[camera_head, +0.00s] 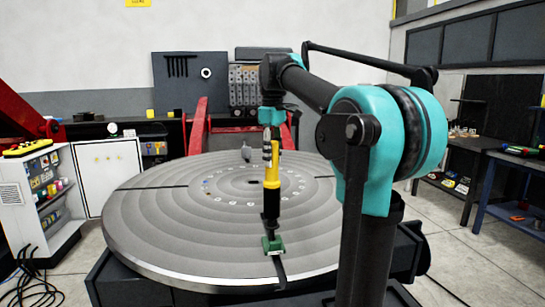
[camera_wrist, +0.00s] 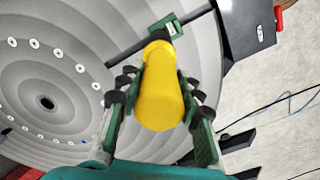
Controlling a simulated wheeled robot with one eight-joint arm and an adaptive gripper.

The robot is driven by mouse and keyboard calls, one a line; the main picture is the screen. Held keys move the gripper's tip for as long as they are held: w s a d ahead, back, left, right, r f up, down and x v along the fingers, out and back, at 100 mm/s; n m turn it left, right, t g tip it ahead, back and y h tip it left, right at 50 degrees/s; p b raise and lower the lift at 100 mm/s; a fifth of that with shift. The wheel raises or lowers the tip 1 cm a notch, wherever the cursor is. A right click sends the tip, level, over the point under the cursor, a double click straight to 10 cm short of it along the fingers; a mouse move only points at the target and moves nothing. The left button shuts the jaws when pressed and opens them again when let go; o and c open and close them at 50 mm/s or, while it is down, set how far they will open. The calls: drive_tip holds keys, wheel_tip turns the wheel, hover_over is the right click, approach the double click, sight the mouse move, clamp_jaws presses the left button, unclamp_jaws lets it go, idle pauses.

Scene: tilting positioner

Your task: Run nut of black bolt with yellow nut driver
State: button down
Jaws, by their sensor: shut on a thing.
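My gripper (camera_wrist: 160,100) is shut on the yellow nut driver (camera_wrist: 160,88), with a finger on each side of its yellow body. In the head view the yellow nut driver (camera_head: 272,172) hangs upright, its dark lower end pointing down at a small green block (camera_head: 272,244) near the front rim of the round grey table (camera_head: 160,215). The green block also shows in the wrist view (camera_wrist: 166,26), just beyond the driver's far end. The driver's tip and any bolt or nut there are hidden or too small to tell, so I cannot tell whether they touch.
The round table has dark radial slots and a ring of small pale spots around its centre. A small grey part (camera_head: 246,152) stands near its back edge. A white cabinet (camera_head: 108,172) and a shelf unit (camera_head: 38,200) stand left; dark benches (camera_head: 440,180) stand right.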

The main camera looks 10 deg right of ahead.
drive_tip(key=n, duration=0.8)
drive_tip(key=shift+n, duration=0.4)
drive_tip(key=n, duration=0.4)
drive_tip(key=shift+n, duration=0.3)
drive_tip(key=n, duration=0.3)
drive_tip(key=shift+n, duration=0.4)
drive_tip(key=shift+w, duration=0.15)
drive_tip(key=shift+f, duration=0.1)
